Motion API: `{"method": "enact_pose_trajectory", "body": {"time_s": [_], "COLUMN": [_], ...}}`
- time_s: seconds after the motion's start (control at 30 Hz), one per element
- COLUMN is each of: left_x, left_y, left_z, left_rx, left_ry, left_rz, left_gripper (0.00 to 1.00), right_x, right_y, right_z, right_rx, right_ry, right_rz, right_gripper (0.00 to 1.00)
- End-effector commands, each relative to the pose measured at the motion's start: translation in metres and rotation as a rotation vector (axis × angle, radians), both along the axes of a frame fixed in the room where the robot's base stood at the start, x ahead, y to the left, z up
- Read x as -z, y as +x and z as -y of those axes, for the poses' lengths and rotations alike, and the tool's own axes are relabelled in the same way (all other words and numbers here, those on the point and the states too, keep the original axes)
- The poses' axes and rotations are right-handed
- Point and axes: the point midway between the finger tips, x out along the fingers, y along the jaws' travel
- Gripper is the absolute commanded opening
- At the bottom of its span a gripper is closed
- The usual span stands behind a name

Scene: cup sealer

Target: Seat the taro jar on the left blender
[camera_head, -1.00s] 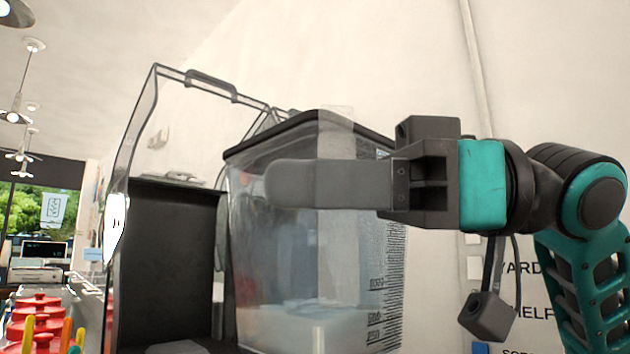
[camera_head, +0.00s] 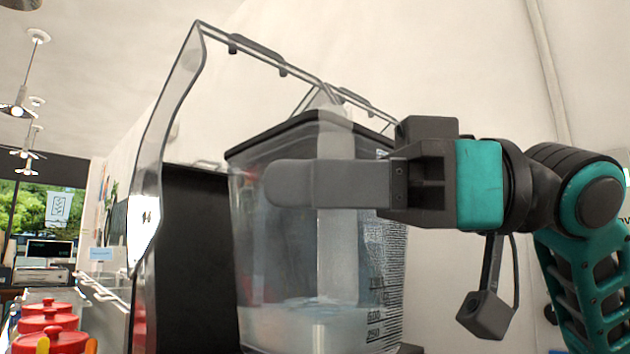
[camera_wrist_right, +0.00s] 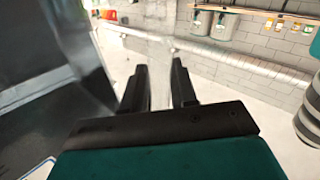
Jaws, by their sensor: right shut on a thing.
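The clear jar (camera_head: 300,255) with a black rim stands upright in the middle of the head view, with a pale layer at its bottom and printed measure marks on its right side. My right gripper (camera_head: 285,184) is shut on the jar, one finger lying across its near side. The wrist view shows both fingers (camera_wrist_right: 160,85) with a clear strip between them, which looks like the jar's handle. A blender's clear hood (camera_head: 165,140) and black housing (camera_head: 195,260) stand just left of and behind the jar. The jar's foot is cut off by the frame. My left gripper is not in view.
Red-lidded canisters (camera_head: 50,335) stand at the lower left. A printer or register (camera_head: 42,272) sits farther back. Hanging lamps (camera_head: 20,110) are above.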

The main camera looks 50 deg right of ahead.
Motion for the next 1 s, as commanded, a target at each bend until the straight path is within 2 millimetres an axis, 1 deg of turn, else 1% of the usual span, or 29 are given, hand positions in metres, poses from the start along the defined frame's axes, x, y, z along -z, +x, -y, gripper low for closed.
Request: {"method": "enact_pose_trajectory", "body": {"time_s": [0.03, 0.57, 1.0], "left_x": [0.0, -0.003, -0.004], "left_y": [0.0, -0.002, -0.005], "left_z": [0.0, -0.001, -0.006], "left_rx": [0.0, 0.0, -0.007], "left_ry": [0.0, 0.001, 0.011], "left_rz": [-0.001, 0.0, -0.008], "left_gripper": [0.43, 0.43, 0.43], "right_x": [-0.004, -0.001, 0.001], "right_y": [0.002, 0.043, 0.079], "right_z": [0.001, 0.004, 0.006], "right_rx": [0.001, 0.002, 0.002], "right_ry": [0.002, 0.002, 0.002], "right_rz": [0.016, 0.016, 0.017], "right_gripper": [0.0, 0.0, 0.0]}}
